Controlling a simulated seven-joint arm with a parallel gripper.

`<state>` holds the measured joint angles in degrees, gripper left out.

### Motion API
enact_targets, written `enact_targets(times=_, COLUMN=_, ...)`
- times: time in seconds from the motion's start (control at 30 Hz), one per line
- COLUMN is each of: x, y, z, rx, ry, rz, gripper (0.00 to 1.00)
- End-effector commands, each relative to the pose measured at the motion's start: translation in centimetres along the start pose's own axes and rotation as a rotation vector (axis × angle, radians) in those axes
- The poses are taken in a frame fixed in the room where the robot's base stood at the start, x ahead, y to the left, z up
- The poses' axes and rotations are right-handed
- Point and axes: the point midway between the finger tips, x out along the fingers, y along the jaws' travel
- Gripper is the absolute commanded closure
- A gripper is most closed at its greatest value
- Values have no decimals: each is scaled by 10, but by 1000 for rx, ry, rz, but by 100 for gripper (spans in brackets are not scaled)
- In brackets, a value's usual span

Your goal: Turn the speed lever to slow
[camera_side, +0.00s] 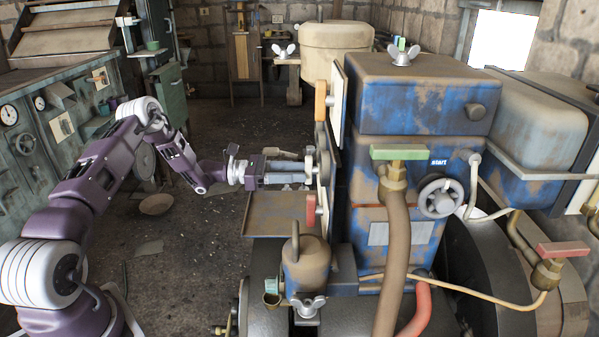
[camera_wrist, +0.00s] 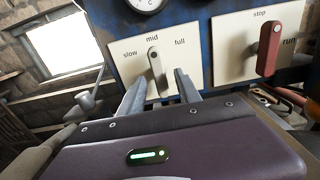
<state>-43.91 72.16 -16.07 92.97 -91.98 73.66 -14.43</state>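The grey speed lever (camera_wrist: 155,68) is on a cream panel marked slow, mid and full in the wrist view. It stands nearly upright, its upper end under "mid". My gripper (camera_wrist: 160,84) is open, one finger on each side of the lever's lower part. A gap shows on both sides, wider on the left; I cannot tell how deep the fingers reach. In the side view my gripper (camera_side: 311,168) points right at the engine's panel face, which is seen edge-on. The lever is hard to make out there.
A red lever (camera_wrist: 269,48) on a stop/run panel is to the right of the speed lever. A gauge (camera_wrist: 146,3) is above. In the side view, an orange handle (camera_side: 320,100) sits above my gripper, and a tray (camera_side: 275,214) lies below it.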

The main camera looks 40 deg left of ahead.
Motion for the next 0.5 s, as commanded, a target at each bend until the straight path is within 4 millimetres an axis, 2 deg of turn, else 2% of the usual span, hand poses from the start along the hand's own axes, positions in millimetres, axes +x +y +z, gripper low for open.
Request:
enact_targets(times=0.1, x=11, y=0, z=0, rx=0, ry=0, rz=-1, gripper=60)
enact_targets(times=0.37, x=12, y=0, z=1, rx=0, ry=0, rz=1, gripper=62)
enact_targets(times=0.5, x=12, y=0, z=1, rx=0, ry=0, rz=0, gripper=89)
